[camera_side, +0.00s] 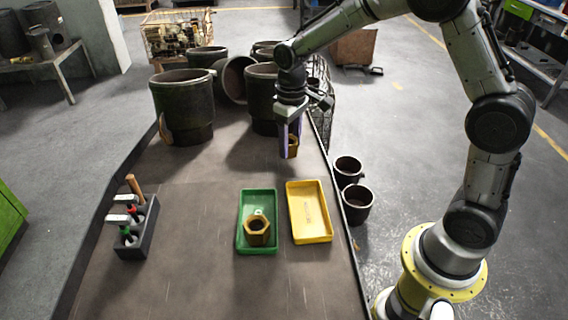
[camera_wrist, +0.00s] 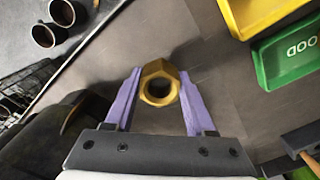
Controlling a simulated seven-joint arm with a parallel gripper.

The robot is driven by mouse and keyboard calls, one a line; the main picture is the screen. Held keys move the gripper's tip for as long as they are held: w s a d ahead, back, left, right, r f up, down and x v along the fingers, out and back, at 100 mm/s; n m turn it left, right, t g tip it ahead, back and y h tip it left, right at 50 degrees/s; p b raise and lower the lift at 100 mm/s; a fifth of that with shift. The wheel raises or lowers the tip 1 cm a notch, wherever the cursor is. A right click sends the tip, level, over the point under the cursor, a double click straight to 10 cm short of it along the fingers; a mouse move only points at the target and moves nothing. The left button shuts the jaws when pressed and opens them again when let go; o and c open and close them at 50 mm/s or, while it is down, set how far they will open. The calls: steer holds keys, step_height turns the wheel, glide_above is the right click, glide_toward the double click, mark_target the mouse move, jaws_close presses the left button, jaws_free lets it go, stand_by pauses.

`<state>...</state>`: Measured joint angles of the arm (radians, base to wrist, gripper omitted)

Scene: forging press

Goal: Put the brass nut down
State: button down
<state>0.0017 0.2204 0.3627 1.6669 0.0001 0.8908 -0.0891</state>
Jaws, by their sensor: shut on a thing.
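My gripper (camera_side: 290,140) has purple fingers and is shut on a brass nut (camera_side: 292,152). The gripper holds it above the table, behind the two trays in the side view. In the wrist view the held nut (camera_wrist: 160,69) sits between the fingertips, its hole facing the camera. A second brass nut (camera_side: 257,240) lies in the green tray (camera_side: 242,244). The yellow tray (camera_side: 327,238) to its right looks empty. The wrist view shows part of the green tray (camera_wrist: 262,70), with lettering, and part of the yellow tray (camera_wrist: 237,22).
A dark rack (camera_side: 138,237) with tools stands at the left. Two dark cups (camera_side: 357,203) stand beyond the table's right edge. The table between the pots and trays is clear.

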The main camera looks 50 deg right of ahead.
steer(key=shift+w+m, duration=0.2)
steer(key=shift+m, duration=0.3)
steer(key=shift+s+m, duration=0.15)
steer(key=shift+m, duration=0.55)
steer(key=s+m, duration=0.1)
steer(key=m, duration=0.3)
steer(key=shift+s+m, duration=0.3)
steer(key=shift+s, duration=0.1)
steer(key=s+a+r+m, duration=0.1)
steer(key=s+r+m, duration=0.1)
steer(key=m, duration=0.2)
steer(key=s+a+r+m, duration=0.2)
steer(key=s+m, duration=0.1)
steer(key=s+a+r+m, duration=0.2)
steer(key=m, duration=0.2)
steer(key=shift+s+m, duration=0.3)
steer(key=s+a+r+m, duration=0.2)
steer(key=s+a+r, duration=0.4)
steer(key=s+r, duration=0.15)
glide_toward(256, 208)
steer(key=shift+s+d+f, duration=0.35)
steer(key=shift+s+f, duration=0.1)
steer(key=shift+s, duration=0.3)
steer(key=shift+w+a+f, duration=0.25)
steer(key=shift+w+f, duration=0.3)
steer(key=shift+f, duration=0.2)
steer(key=shift+w+a+f, duration=0.1)
steer(key=shift+w+f, duration=0.1)
steer(key=shift+f, duration=1.5)
